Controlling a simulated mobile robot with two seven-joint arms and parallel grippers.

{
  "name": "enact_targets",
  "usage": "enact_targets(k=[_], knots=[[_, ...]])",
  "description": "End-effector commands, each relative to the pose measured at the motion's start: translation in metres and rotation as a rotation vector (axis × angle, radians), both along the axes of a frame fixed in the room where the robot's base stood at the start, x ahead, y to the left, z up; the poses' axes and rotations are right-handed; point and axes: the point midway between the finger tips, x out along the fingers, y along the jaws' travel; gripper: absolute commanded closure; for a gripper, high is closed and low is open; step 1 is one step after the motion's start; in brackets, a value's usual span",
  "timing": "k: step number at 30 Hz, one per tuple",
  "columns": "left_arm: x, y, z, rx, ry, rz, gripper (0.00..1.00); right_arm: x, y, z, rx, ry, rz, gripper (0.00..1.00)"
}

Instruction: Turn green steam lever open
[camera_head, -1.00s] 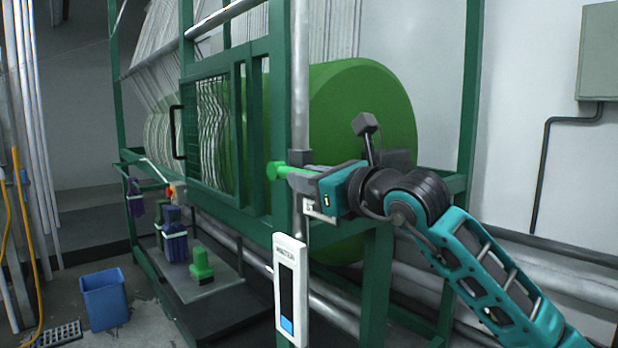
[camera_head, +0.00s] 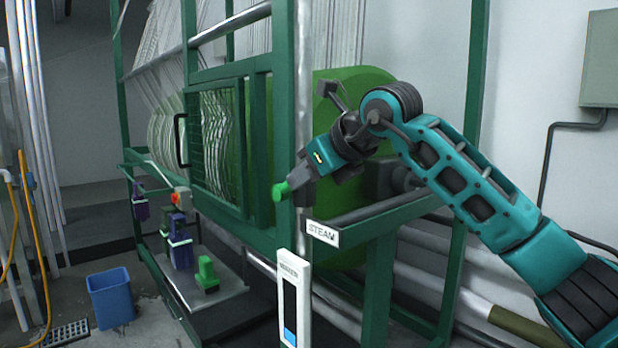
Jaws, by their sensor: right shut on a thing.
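The green steam lever shows only as its green end (camera_head: 280,191), poking out past the fingers of my right gripper (camera_head: 293,187). The gripper is shut on the lever beside the vertical grey pipe (camera_head: 303,110). My right arm comes in from the right, and the gripper points down and to the left. The rest of the lever and its valve are hidden behind the gripper. A white STEAM label (camera_head: 322,234) is just below on the frame. My left gripper is not in view.
A green machine frame (camera_head: 258,150) with a mesh door stands around the large green drum (camera_head: 360,85). A white gauge panel (camera_head: 294,300) stands below the lever. A blue bin (camera_head: 111,298) is on the floor at left. Purple and green pumps (camera_head: 180,245) stand on a low plate.

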Motion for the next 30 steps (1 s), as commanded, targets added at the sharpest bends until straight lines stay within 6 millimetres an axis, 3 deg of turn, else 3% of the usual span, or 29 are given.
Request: enact_targets(k=[16,17,18,24,30], knots=[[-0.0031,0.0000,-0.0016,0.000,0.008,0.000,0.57,0.0015,0.0014,0.0025,-0.019,0.027,0.001,1.00],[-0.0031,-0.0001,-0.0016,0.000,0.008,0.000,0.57,0.0015,0.0014,0.0025,-0.019,0.025,0.001,0.76],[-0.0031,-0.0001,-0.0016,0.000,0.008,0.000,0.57,0.0014,0.0013,0.0026,-0.019,0.025,0.001,0.72],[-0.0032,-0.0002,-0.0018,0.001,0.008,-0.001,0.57,0.0015,0.0013,0.0024,-0.019,0.025,0.000,0.53],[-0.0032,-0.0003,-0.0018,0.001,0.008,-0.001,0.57,0.0015,0.0011,0.0023,-0.019,0.025,0.000,0.52]])
